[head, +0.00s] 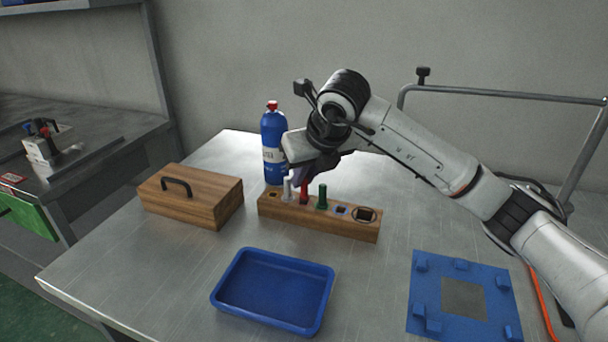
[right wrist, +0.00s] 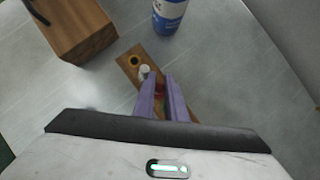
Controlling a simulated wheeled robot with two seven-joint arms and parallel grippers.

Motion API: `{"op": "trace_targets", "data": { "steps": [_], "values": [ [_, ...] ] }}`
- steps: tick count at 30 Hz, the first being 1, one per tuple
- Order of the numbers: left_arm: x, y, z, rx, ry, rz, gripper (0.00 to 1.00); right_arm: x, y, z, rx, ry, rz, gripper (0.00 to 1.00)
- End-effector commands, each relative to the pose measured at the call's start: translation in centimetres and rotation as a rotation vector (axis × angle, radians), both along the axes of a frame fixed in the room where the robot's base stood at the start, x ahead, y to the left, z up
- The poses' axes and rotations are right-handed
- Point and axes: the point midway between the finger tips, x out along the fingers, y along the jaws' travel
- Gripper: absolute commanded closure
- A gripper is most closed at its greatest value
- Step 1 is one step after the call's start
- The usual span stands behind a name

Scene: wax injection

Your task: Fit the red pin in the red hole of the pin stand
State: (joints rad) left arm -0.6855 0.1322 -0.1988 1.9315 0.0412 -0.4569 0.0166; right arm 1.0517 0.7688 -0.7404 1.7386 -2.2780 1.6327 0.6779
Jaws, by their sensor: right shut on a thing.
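The wooden pin stand (head: 330,225) stands on the metal table, its row of places running from left to lower right. The red pin (head: 304,192) is upright at the stand between the white pin (head: 287,189) and the green pin (head: 322,198). My right gripper (head: 303,176) is above the stand, its purple fingers shut on the upper part of the red pin. In the right wrist view the fingers (right wrist: 161,88) flank a bit of red, with the white pin (right wrist: 144,71) just beyond. The pin's lower end meets the stand's top; its depth in the hole is hidden. My left gripper is out of view.
A blue bottle (head: 273,145) stands close behind the stand's left end. A wooden box (head: 190,197) with a black handle is to the left. A blue tray (head: 225,298) lies in front, and a blue fixture plate (head: 425,285) lies at front right.

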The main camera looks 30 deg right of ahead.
Motion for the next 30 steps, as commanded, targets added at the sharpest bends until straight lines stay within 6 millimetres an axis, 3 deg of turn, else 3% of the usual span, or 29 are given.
{"op": "trace_targets", "data": {
  "steps": [14, 15, 18, 30],
  "values": [
    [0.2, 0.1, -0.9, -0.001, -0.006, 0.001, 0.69, 0.0, 0.0, -1.3, 0.000, 0.000, 0.000, 1.00],
    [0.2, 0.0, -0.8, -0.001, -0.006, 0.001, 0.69, 0.0, 0.0, -1.2, 0.000, 0.000, 0.000, 0.85],
    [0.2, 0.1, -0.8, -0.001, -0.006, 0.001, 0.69, 0.0, 0.0, -1.2, 0.000, 0.000, 0.000, 0.69],
    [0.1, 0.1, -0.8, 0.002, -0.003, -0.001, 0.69, 0.0, 0.0, -1.2, 0.000, 0.000, 0.000, 0.67]
  ]
}}
